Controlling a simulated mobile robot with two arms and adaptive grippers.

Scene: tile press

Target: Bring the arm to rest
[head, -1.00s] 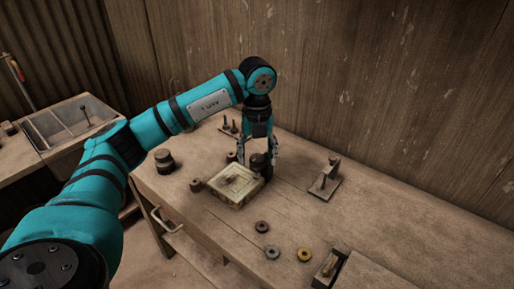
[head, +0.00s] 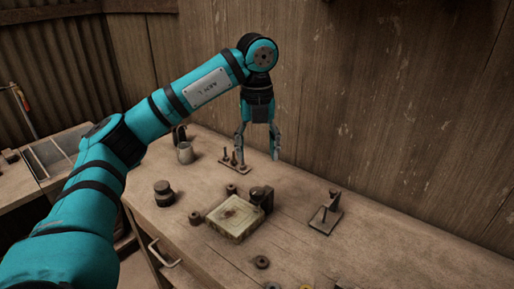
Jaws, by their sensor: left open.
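My left arm (head: 205,85) is teal with black bands and reaches in from the left over the workbench. My left gripper (head: 258,157) hangs from it, pointing down, open and with nothing between its fingers. It is above the back of the bench, behind a square pale tile block (head: 236,219) in the picture. A dark rounded press part (head: 262,198) stands at the block's right corner, apart from the fingers. My right gripper is not in view.
A small rack with upright pegs (head: 234,162) stands close to the gripper's left finger in the picture. A metal mug (head: 185,152), a dark round weight (head: 163,193) and a metal stand (head: 325,213) are on the bench (head: 300,250). A wooden wall (head: 400,110) rises behind.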

